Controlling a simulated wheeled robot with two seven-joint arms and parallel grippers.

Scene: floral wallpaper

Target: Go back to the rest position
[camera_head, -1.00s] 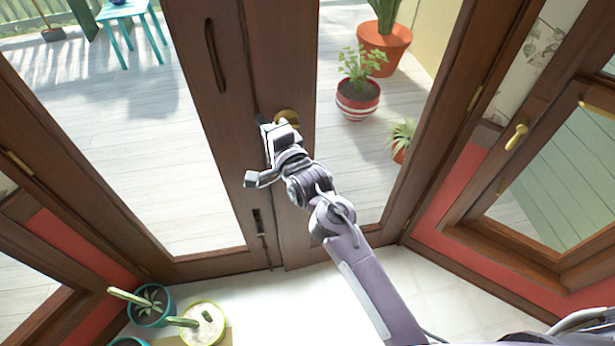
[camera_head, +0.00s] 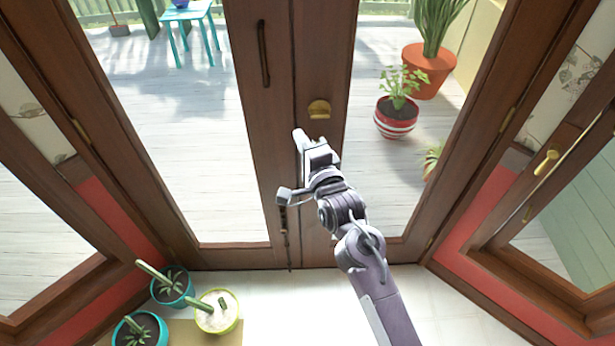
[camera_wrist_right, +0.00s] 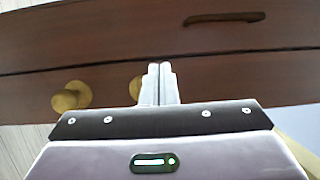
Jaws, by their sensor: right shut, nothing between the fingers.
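My right gripper (camera_head: 300,140) is shut and empty in front of the glazed wooden double door (camera_head: 272,150). Its fingertips point at the middle stiles, just below and left of the brass knob (camera_head: 319,109), apart from it. In the right wrist view the two fingers (camera_wrist_right: 159,70) are pressed together with nothing between them. That view also shows a brass knob (camera_wrist_right: 72,96) to the left and another brass piece, partly hidden, beside the fingers. My left gripper is not in view.
Potted cacti (camera_head: 217,312) stand on the floor at the lower left. Side windows with red panels (camera_head: 520,285) flank the door. Beyond the glass are a deck with a red-striped pot (camera_head: 396,122), an orange pot (camera_head: 428,72) and a turquoise table (camera_head: 187,12). Pale floor (camera_head: 290,310) is clear in front.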

